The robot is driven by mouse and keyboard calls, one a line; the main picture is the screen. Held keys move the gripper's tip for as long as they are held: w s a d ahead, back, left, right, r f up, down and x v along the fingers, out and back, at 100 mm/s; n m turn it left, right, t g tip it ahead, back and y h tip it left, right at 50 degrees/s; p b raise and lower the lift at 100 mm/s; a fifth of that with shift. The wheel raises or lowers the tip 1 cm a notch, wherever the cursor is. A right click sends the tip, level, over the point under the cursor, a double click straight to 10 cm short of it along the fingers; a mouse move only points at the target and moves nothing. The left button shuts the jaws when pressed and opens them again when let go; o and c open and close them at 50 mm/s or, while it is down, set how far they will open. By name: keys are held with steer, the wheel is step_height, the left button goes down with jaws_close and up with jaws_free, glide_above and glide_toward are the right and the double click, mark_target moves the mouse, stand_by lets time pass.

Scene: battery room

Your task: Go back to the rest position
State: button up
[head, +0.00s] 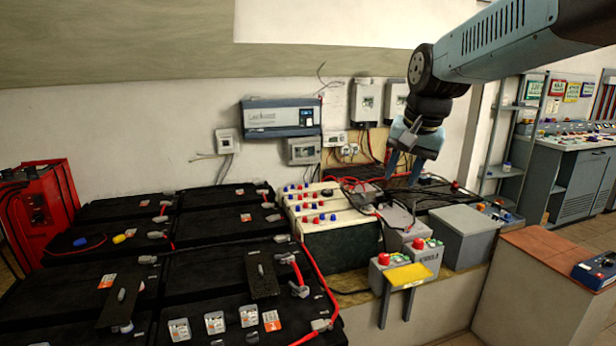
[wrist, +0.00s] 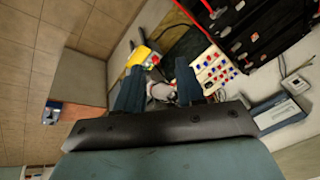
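My gripper (head: 405,168) hangs from my blue-grey arm at the upper right in the head view, fingers pointing down above the battery bench. In the wrist view the gripper (wrist: 158,88) shows its two dark blue fingers spread apart, with nothing between them. Below and beyond the fingers lie cables and grey boxes. The gripper looks clear of the things on the bench, though the exact height is hard to tell.
Black batteries (head: 215,265) fill the left, beside a red cabinet (head: 45,215). White batteries with red and blue caps (head: 325,215) stand mid-bench. A yellow plate (head: 408,274) and a grey box (head: 465,235) are near the front. An inverter (head: 281,117) hangs on the wall.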

steer(key=s+d+f+n+t, duration=0.1)
steer(key=s+d+f+n, duration=0.1)
steer(key=s, duration=0.6)
steer(key=s+d+f+n+h, duration=0.1)
steer(key=s+d+f+n, duration=0.1)
steer(key=s, duration=0.7)
steer(key=shift+s+d+f+t, duration=0.15)
steer(key=shift+s+f+t, duration=0.15)
steer(key=shift+f+t, duration=0.1)
stand_by(0.7)
